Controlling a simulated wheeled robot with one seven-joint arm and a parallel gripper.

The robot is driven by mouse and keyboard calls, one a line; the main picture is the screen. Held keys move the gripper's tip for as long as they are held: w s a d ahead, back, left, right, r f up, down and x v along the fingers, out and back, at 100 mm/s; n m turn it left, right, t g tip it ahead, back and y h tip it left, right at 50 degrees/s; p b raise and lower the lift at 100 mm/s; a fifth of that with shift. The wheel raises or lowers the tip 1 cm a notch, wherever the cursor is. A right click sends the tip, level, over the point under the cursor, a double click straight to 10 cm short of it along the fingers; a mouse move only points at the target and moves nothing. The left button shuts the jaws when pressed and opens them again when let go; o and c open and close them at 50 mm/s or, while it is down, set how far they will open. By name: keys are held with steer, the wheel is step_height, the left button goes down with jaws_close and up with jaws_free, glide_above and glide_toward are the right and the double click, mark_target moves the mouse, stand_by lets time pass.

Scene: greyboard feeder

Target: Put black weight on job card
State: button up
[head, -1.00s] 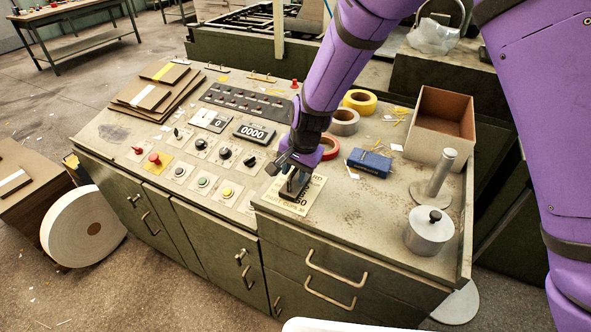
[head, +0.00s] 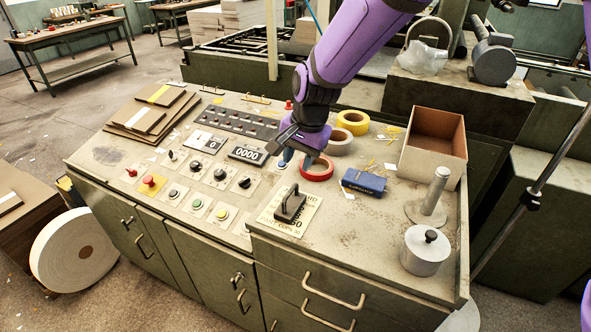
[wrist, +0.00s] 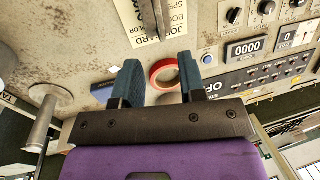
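The black weight (head: 290,207), a dark block with an upright handle, stands on the job card (head: 284,227), a cream printed sheet on the right-hand top of the console. In the wrist view the job card (wrist: 129,14) shows at the top edge, with part of the black weight (wrist: 156,16) over it, cut off by the frame. My gripper (head: 297,160) is open and empty, above and behind the weight, near the red tape roll. In the wrist view my gripper (wrist: 160,72) shows two spread fingers with nothing held between them.
A red tape roll (head: 318,171), a blue box (head: 364,182) and an open carton (head: 433,146) lie behind the card. A lidded metal pot (head: 425,254) and a metal post (head: 435,195) stand at right. Console buttons and dials are at left.

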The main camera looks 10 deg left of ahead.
steer(key=shift+d+r, duration=0.1)
steer(key=shift+r, duration=0.2)
steer(key=s+d+r+n+t, duration=0.1)
steer(key=s+d+r, duration=0.2)
steer(key=d+r, duration=0.65)
steer(key=s+d+r+n+t, duration=0.1)
steer(key=s+d+r, duration=0.2)
steer(key=d+r, duration=0.65)
steer(key=s+d+r+n+t+h, duration=0.1)
steer(key=s+d+t+h, duration=0.1)
steer(key=s+d, duration=1.5)
steer(key=shift+s+n, duration=0.25)
steer(key=shift+n, duration=0.15)
